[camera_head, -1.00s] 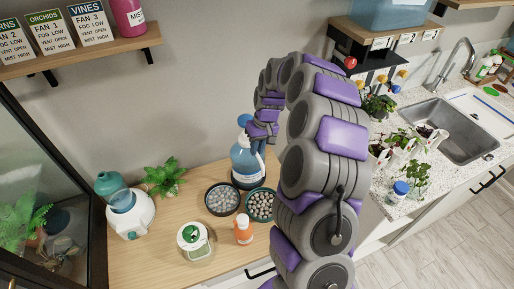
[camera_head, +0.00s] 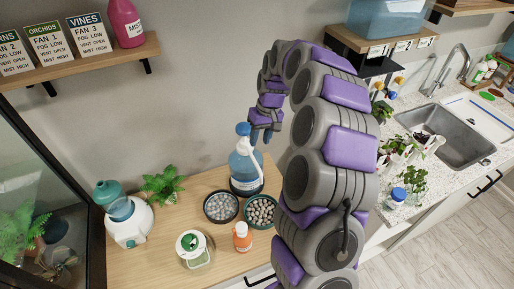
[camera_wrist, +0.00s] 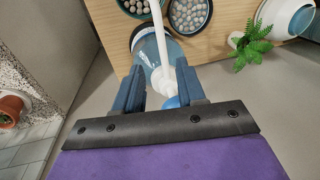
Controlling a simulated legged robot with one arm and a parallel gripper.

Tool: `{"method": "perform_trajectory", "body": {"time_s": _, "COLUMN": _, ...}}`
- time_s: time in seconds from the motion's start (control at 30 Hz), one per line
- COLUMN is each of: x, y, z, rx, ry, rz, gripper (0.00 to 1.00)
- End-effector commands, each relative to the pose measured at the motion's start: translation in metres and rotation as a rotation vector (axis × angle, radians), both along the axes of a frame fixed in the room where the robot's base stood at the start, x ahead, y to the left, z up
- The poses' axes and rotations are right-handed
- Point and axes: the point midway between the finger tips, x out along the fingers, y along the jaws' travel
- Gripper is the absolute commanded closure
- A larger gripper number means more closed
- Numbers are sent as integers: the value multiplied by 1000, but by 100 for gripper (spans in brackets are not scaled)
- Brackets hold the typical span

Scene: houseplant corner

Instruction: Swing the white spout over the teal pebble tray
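The white spout (camera_head: 249,147) sits atop a blue bottle (camera_head: 245,172) with a blue knob at its top. In the wrist view the spout (camera_wrist: 159,38) runs from between my fingers toward the gap between two pebble trays, beside the inner edge of the teal pebble tray (camera_wrist: 118,5). The teal tray (camera_head: 274,222) stands right of the bottle's front in the head view. My gripper (camera_wrist: 158,82) is open, with one finger on each side of the spout's base. I cannot tell whether a finger touches it. In the head view my gripper (camera_head: 266,138) is at the bottle's top right.
A dark pebble tray (camera_head: 208,216) stands left of the teal one. An orange bottle (camera_head: 242,240) and a green-lidded jar (camera_head: 194,250) stand in front. A fern (camera_head: 163,184) and a white-and-teal mister (camera_head: 127,218) are left. A shelf (camera_head: 100,55) hangs above.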

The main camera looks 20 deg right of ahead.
Motion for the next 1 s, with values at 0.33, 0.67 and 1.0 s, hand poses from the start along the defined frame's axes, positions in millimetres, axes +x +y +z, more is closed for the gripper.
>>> {"method": "perform_trajectory", "body": {"time_s": 0.33, "x": 1, "y": -15, "z": 71, "rx": 1, "ry": -3, "rz": -3, "gripper": 60}}
{"method": "perform_trajectory", "body": {"time_s": 0.67, "x": 1, "y": -19, "z": 92, "rx": 2, "ry": 1, "rz": -1, "gripper": 60}}
{"method": "perform_trajectory", "body": {"time_s": 1.0, "x": 1, "y": -19, "z": 92, "rx": 2, "ry": 1, "rz": -1, "gripper": 60}}
